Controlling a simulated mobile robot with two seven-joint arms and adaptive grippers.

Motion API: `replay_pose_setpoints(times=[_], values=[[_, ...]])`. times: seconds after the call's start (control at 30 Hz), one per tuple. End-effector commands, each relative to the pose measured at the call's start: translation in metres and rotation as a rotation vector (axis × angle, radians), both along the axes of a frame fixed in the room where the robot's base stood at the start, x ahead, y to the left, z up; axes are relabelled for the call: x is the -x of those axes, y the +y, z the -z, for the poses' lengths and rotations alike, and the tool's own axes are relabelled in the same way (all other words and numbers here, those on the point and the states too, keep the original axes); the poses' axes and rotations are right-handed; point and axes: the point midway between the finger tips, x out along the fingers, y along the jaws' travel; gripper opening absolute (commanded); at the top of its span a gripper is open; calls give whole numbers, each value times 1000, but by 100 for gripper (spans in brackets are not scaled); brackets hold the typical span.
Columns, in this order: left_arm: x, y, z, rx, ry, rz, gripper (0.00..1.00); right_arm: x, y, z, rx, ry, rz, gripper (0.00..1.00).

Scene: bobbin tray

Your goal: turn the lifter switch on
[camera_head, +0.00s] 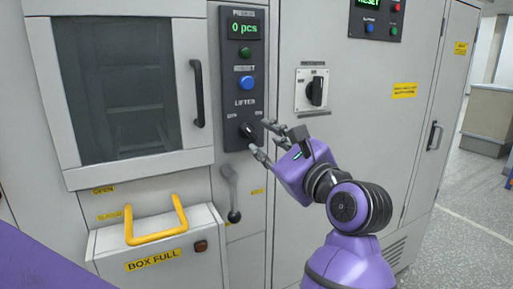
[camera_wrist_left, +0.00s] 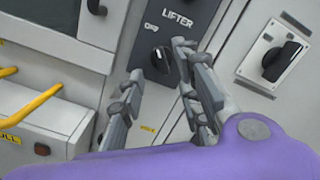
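The lifter switch (camera_head: 247,130) is a black rotary knob under the LIFTER label on the dark control panel (camera_head: 238,178). It also shows in the left wrist view (camera_wrist_left: 160,61). In the left wrist view the knob appears between and beyond the fingertips. Contact with the knob cannot be told. My right gripper is not in view.
Above the switch are a blue button (camera_head: 246,83) and a green display (camera_head: 243,29). A grey lever (camera_head: 233,200) hangs below the panel. Another rotary switch (camera_head: 316,92) is on a white plate to the right. A box with a yellow handle (camera_head: 155,238) juts out at lower left.

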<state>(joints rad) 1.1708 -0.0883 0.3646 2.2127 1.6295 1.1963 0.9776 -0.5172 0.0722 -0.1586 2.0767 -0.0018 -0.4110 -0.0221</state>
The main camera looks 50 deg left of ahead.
Motion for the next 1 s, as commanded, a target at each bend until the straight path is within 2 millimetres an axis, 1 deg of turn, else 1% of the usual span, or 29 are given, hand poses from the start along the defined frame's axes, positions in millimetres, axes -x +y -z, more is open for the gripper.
replay_pose_setpoints(times=[0.03, 0.17, 0.27, 0.5, 0.6, 0.77, 1.0], values=[[-2, -1, 3, 42, -36, 12, 31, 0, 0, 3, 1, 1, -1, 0], [-6, 4, 3, 89, -73, 27, 31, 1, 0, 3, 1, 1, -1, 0], [-9, 16, 2, 89, -74, 26, 31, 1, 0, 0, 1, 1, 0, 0], [-20, 54, 1, 85, -73, 26, 31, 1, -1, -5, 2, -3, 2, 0], [-24, 65, 2, 86, -71, 26, 31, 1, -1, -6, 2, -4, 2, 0], [-26, 73, 2, 85, -71, 27, 31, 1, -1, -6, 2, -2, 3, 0], [-26, 73, 3, 86, -71, 28, 31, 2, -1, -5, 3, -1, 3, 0]])
